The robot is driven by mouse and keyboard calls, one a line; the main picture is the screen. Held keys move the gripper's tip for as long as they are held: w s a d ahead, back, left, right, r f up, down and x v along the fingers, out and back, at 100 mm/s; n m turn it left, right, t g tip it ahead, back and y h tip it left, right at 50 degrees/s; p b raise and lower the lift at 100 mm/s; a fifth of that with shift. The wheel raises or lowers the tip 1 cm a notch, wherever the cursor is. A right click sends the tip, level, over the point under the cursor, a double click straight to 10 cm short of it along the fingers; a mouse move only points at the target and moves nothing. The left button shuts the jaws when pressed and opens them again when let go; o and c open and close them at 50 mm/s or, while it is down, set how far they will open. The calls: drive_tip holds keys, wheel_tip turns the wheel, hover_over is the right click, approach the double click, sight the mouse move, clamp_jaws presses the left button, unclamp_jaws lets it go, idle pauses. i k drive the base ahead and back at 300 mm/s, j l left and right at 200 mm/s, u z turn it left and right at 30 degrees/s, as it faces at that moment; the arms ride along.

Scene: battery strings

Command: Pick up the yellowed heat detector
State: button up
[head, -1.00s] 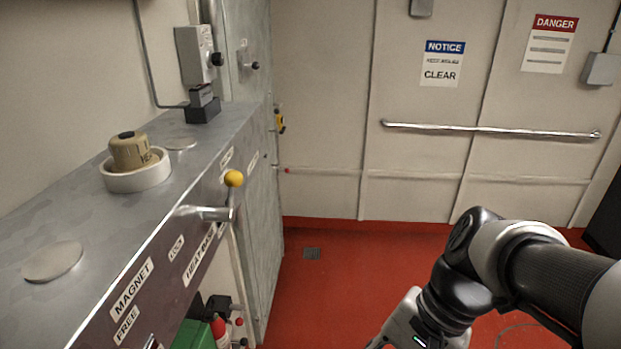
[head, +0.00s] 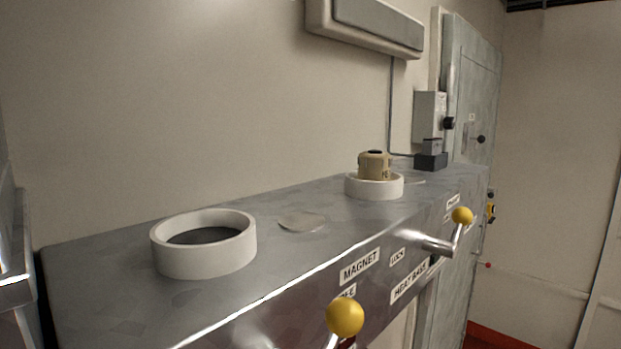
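The yellowed heat detector (head: 375,166) is a tan, squat cylinder with a dark top and some dark lettering on its side. It sits upright in a white ring (head: 374,188) on the grey metal bench top, right of centre in the head view. Its lower part is hidden by the ring's wall. My gripper is not in view.
A larger white ring (head: 204,245) without a detector stands near left. A flat disc (head: 302,222) lies between the rings. Yellow-knobbed levers (head: 345,317) (head: 461,216) stick out from the labelled bench front. A grey box (head: 430,118) and a black block (head: 431,161) stand beyond the detector.

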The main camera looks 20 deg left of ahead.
sight(375, 165)
drive_tip(key=u, duration=0.75)
